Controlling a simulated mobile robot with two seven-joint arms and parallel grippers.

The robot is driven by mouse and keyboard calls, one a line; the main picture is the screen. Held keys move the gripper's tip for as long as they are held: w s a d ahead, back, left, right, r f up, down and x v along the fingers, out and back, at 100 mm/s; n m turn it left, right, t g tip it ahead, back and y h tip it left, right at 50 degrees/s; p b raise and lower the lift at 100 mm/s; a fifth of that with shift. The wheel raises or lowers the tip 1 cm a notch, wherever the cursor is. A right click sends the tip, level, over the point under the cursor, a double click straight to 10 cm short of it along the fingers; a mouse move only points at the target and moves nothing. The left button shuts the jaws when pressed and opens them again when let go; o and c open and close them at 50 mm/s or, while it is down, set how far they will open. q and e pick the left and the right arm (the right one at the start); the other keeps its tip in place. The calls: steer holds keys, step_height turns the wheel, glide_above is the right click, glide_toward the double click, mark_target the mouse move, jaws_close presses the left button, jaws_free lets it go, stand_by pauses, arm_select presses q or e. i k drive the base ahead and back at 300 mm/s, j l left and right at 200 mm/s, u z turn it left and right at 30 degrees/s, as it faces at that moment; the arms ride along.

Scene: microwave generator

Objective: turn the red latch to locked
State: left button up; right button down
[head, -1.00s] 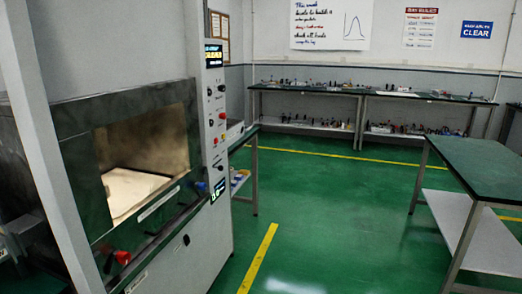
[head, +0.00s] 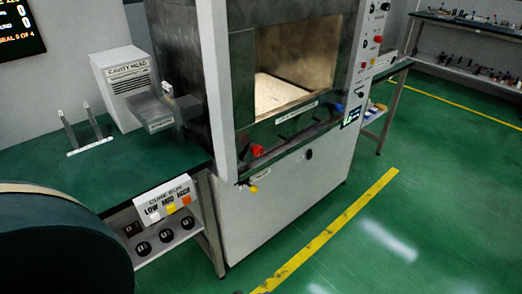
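The red latch (head: 257,150) is on the front of the large grey machine (head: 285,205), at the lower left of its opening. It appears as a small red handle on the dark sill. At this size I cannot tell which way it is turned. The machine's opening (head: 292,62) shows a lit, pale interior. A blue knob (head: 339,107) is at the sill's right end, and a small yellow part (head: 253,188) is below the latch. Neither of my grippers shows in the head view, so nothing of mine is seen touching the latch.
A green-topped bench (head: 125,165) adjoins the machine's left, with a white box (head: 122,80) on it. A label sign (head: 165,200) and black knobs sit below. A large dark rounded shape (head: 60,250) fills the lower left. Green floor (head: 400,240) is clear at right.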

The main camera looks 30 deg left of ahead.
mark_target(253, 149)
steer(key=i+l+u, duration=0.1)
steer(key=u, duration=0.3)
steer(key=i+l+u, duration=0.1)
steer(key=u, duration=0.3)
steer(key=l+u, duration=0.2)
steer(key=u, duration=0.25)
steer(key=i+l+u, duration=0.1)
steer(key=l+u, duration=0.15)
steer(key=l, duration=0.25)
steer(key=i+l+u, duration=0.1)
steer(key=l+u, duration=0.2)
steer(key=l, duration=0.25)
steer(key=l+u, duration=0.2)
steer(key=l, duration=1.9)
steer(key=i+j, duration=0.1)
steer(key=i, duration=0.25)
steer(key=z, duration=0.05)
